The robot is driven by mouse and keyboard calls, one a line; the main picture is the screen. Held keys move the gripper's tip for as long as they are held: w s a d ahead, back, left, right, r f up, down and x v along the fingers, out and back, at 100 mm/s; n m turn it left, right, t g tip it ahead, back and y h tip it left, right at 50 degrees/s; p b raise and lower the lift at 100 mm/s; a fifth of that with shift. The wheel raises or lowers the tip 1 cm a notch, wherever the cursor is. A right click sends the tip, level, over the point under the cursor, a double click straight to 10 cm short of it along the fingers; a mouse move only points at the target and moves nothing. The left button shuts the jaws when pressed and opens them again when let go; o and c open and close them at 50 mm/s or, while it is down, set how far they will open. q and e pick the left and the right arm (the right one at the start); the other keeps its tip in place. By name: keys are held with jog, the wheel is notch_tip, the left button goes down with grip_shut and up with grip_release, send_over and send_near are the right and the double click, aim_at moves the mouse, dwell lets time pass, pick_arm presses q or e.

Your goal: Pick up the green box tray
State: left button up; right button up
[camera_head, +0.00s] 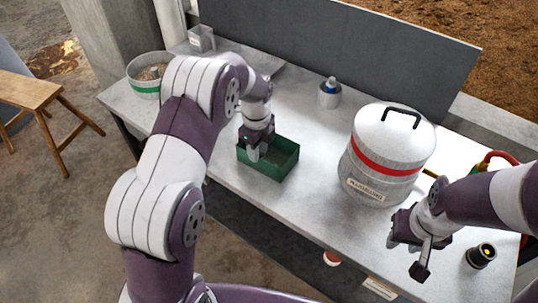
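The green box tray (282,165) sits on the grey table, left of the large pot. It is rectangular and open-topped, with low walls. My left gripper (256,152) points down at the tray's left end, overlapping its near left wall; I cannot tell whether its fingers touch or grasp the wall. My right gripper (408,258) is over the table's front right, away from the tray. Its fingers are apart with nothing between them.
A metal pot (386,154) with a red band and black-handled lid stands right of the tray. The middle front of the table (310,205) is clear.

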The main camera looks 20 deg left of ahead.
pick_arm(q)
notch_tip(320, 180, down, 5)
jog(key=shift+w+a+r+p, duration=0.1)
jog(key=shift+w+a+p, duration=0.05)
jog(key=shift+p, duration=0.15)
grip_shut()
